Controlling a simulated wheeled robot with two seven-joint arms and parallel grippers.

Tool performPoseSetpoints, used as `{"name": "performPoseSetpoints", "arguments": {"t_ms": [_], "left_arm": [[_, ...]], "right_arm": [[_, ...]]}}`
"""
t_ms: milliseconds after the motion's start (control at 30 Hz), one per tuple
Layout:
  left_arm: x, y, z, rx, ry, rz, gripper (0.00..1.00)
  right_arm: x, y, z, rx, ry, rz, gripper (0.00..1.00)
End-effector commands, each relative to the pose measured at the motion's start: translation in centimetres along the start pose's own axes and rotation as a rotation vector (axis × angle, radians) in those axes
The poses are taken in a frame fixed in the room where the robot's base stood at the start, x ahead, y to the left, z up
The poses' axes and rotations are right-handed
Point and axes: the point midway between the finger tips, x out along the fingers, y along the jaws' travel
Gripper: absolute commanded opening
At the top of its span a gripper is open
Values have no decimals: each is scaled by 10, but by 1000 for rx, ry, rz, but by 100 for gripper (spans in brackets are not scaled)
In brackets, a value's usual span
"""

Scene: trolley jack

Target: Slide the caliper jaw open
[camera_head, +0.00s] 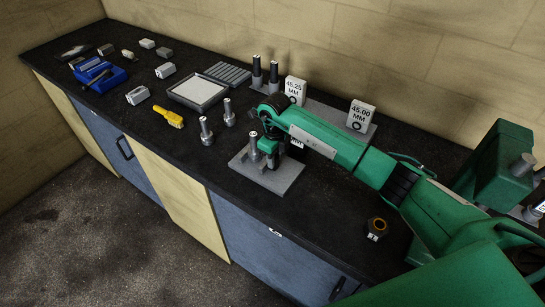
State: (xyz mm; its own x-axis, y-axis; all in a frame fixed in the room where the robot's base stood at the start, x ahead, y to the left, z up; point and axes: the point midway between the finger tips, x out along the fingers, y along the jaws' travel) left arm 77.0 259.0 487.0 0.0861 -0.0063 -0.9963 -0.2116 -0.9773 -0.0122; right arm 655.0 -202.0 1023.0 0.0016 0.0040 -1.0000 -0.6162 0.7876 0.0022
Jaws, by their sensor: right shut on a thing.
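A grey flat-based fixture (285,183) with short upright parts stands near the middle of the worktop; it appears to be the caliper. My right gripper (269,148) comes in from the right on a green arm and reaches down over this fixture. Its fingers are shut on a small part there, apparently the caliper jaw, which they mostly hide. I cannot tell how wide the jaw stands. A short post (254,146) rises just left of the fingers. My left gripper is not in view.
Loose metal pins (206,131) stand left of the fixture. Behind are stands with a "45.25 MM" card (295,90) and a "45.00 MM" card (361,115). A yellow tool (168,117), a pale tray (198,91) and a blue vise-like tool (99,75) lie further left.

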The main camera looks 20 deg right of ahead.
Motion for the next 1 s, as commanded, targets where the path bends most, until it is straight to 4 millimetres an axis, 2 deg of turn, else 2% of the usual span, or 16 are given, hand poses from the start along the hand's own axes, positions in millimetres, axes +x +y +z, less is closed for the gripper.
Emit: {"name": "performPoseSetpoints", "arguments": {"t_ms": [67,100,200,467,633,767,1000], "left_arm": [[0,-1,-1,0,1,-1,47],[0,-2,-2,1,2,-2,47],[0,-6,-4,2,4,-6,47],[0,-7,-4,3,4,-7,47],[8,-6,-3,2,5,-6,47],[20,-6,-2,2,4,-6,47],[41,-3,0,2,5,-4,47]], "right_arm": [[2,-1,-3,3,9,0,0],[2,-1,-3,3,9,0,31],[2,-1,-2,3,8,0,47],[1,-1,-2,2,5,-1,47],[-10,-2,-1,2,2,-1,47],[-34,-3,-1,2,0,-4,47],[-90,-3,-2,2,0,-4,47]]}}
